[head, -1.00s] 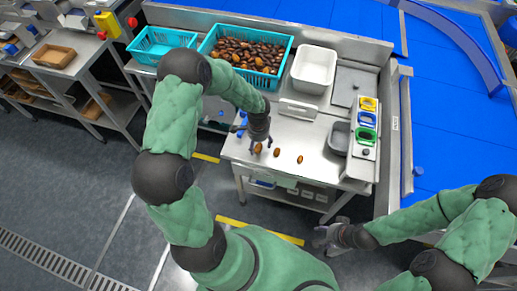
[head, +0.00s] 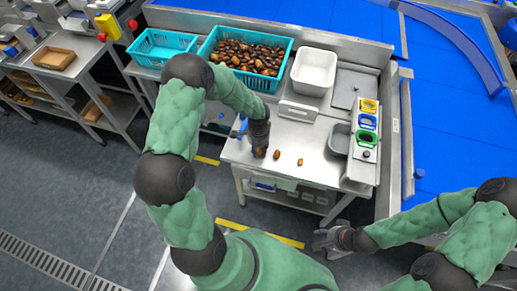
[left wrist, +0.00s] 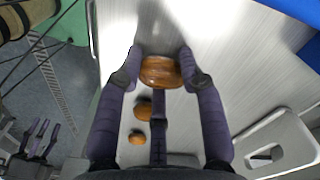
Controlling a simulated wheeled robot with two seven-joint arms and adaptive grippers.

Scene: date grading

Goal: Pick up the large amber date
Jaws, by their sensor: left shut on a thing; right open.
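The large amber date (left wrist: 160,71) is glossy orange-brown and lies between the fingertips of my left gripper (left wrist: 158,68) in the left wrist view. The gripper is shut on it, low at the steel table's front left. In the head view my left gripper (head: 260,152) mostly hides this date. Two smaller brown dates lie apart from it to the right, a middle one (head: 277,155) and a right one (head: 300,162). They also show in the left wrist view, the middle one (left wrist: 144,110) and the smallest (left wrist: 137,138). My right gripper (head: 328,238) is open and empty, in front of the table.
A teal crate full of dates (head: 284,72), an empty teal crate (head: 150,60) and a white bin (head: 314,70) stand at the back. A grey tub (head: 339,139) and yellow, blue and green holders (head: 367,121) stand right. The steel table (head: 320,168) is clear at front right.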

